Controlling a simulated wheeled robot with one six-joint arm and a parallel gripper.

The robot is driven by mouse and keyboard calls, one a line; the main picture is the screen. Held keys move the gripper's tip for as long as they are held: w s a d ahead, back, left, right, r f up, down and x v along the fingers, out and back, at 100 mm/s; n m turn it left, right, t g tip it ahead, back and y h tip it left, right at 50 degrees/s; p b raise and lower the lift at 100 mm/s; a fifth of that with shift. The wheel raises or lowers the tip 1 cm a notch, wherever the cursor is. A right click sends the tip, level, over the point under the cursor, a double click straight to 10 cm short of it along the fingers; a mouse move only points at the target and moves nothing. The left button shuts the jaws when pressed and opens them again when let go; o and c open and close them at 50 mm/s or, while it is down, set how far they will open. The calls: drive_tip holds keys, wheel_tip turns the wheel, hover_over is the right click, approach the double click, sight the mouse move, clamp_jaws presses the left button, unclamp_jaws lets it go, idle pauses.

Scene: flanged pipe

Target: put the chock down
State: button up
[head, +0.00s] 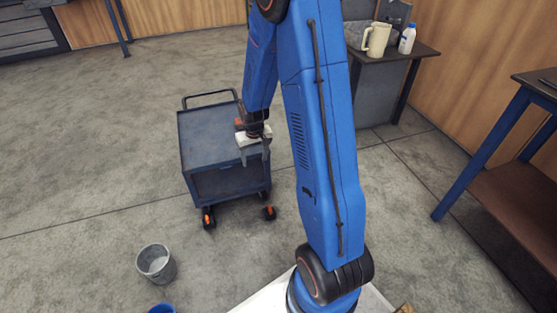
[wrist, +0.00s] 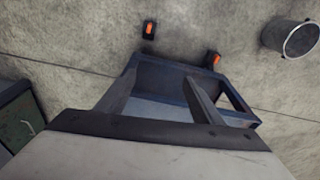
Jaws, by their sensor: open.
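My gripper (head: 254,156) is over the front right part of the blue cart (head: 205,128), with its fingers pointing down. In the wrist view the gripper (wrist: 160,84) has its two dark fingers spread wide apart, with nothing seen between them but the cart (wrist: 160,76) below. I cannot make out the chock in either view. Part of the cart's top is hidden behind my gripper and arm in the head view.
A grey bucket (head: 156,263) stands on the floor in front of the cart. A side table (head: 418,50) with a pitcher (head: 376,39) and a white bottle (head: 407,39) is at the back right. A blue-legged bench (head: 500,135) stands at right. Open floor lies left of the cart.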

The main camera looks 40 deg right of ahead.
drive_tip(key=s+a+r+t, duration=0.1)
drive_tip(key=s+a+r, duration=0.1)
drive_tip(key=s+r, duration=0.35)
drive_tip(key=s+a+r+n, duration=0.1)
drive_tip(key=s+a+r, duration=0.1)
drive_tip(key=r, duration=0.6)
drive_tip(key=s+a+r+t, duration=0.1)
drive_tip(key=s+a+r, duration=0.1)
drive_tip(key=s+r, duration=0.35)
drive_tip(key=s+a+r, duration=0.2)
drive_tip(key=s+r, duration=0.3)
drive_tip(key=s, duration=0.4)
drive_tip(key=s+a+r+n+t, duration=0.1)
drive_tip(key=s+a+r, duration=0.1)
drive_tip(key=s+r, duration=0.4)
drive_tip(key=s, duration=0.3)
drive_tip(key=shift+s+a, duration=0.2)
drive_tip(key=shift+s, duration=0.05)
